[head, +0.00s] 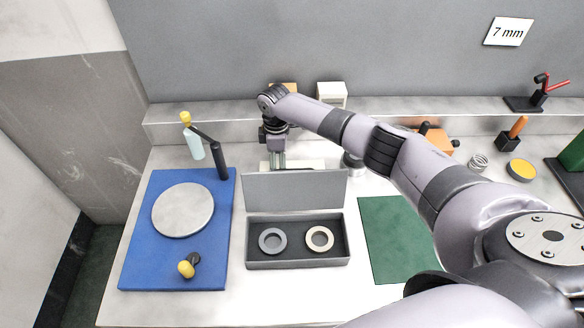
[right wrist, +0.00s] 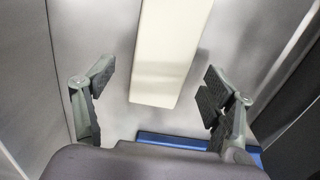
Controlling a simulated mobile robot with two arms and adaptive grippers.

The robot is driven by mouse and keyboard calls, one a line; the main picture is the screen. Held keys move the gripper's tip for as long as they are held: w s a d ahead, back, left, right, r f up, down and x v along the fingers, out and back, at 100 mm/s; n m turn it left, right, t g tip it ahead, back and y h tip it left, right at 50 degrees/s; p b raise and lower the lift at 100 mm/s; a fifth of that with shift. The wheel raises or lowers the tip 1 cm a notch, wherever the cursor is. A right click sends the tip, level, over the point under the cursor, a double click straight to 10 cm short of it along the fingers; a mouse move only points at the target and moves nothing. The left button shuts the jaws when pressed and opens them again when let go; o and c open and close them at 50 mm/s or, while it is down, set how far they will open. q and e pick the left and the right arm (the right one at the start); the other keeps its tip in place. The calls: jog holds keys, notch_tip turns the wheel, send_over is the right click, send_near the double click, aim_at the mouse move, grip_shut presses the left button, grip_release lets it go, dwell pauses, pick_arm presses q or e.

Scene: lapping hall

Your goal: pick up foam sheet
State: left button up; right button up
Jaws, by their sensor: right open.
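A cream-coloured flat strip, which looks like the foam sheet (head: 306,163), lies on the table behind the raised lid of the grey box. In the right wrist view the same cream sheet (right wrist: 168,55) runs from the top edge down to between my fingers. My right gripper (head: 278,165) points down over the sheet's left part and hides some of it. In the right wrist view the right gripper (right wrist: 155,103) is open, one finger on each side of the sheet's near end, with gaps to both. My left gripper is not in the head view.
The open grey box (head: 297,265) with two rings stands in front, its lid (head: 295,190) close to my right gripper. A blue mat (head: 150,265) with a round plate (head: 183,210) lies left. A green mat (head: 390,245) lies right. A bottle (head: 195,147) stands at the back left.

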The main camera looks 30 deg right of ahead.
jog(key=shift+f, duration=0.9)
jog(key=shift+c, duration=0.2)
jog(key=c, duration=0.9)
jog(key=shift+r, duration=0.15)
